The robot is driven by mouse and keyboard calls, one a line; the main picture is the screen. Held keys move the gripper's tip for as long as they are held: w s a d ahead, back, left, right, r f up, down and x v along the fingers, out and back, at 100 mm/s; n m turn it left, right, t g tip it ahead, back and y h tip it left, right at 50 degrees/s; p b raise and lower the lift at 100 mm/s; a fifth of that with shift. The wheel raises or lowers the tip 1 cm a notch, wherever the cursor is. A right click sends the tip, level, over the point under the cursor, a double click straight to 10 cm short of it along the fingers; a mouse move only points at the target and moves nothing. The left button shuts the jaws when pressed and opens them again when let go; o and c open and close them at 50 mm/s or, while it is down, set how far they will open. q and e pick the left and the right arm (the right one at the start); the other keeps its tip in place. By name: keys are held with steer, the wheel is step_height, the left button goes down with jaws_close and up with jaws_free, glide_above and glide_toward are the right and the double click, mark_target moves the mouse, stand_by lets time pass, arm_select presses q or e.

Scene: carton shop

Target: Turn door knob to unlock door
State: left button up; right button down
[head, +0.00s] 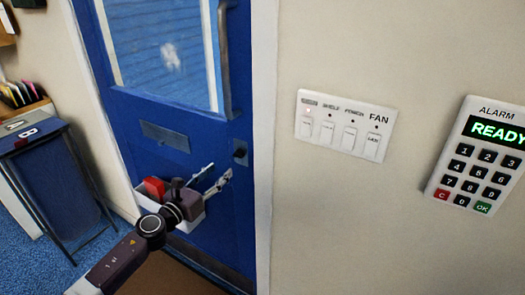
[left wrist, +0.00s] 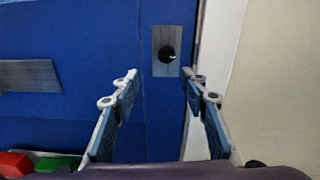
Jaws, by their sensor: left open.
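The blue door (head: 150,105) stands in its frame, with a glass pane in its upper part. A small dark door knob (head: 240,153) on a grey plate sits near its right edge, below the pull handle. In the left wrist view the black round knob (left wrist: 167,56) has a small light mark and lies just beyond the fingertips, between their lines. My left gripper (head: 216,176) is open and empty, below and left of the knob in the head view. Its two blue-padded fingers (left wrist: 159,74) show apart in the left wrist view, with no visible contact with the knob. My right gripper is not in view.
A pale box (head: 190,222) with a red item stands behind my left gripper by the door. A fan switch panel (head: 345,125) and an alarm keypad (head: 480,160) are on the wall to the right. A dark table (head: 35,135) stands at the left.

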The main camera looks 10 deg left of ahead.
mark_target(236, 156)
arm_select(q)
steer(key=shift+m+h, duration=0.3)
steer(key=shift+m, duration=0.2)
steer(key=x, duration=0.2)
steer(key=r+x, duration=0.1)
steer(key=x, duration=0.4)
steer(key=shift+s+d+r, duration=0.15)
steer(key=shift+d, duration=0.25)
steer(key=shift+w+d, duration=0.25)
steer(key=shift+w, duration=0.4)
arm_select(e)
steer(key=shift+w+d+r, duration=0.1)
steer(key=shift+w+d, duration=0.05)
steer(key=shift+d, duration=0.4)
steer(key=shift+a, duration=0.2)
arm_select(q)
steer(key=shift+c, duration=0.9)
jaws_close()
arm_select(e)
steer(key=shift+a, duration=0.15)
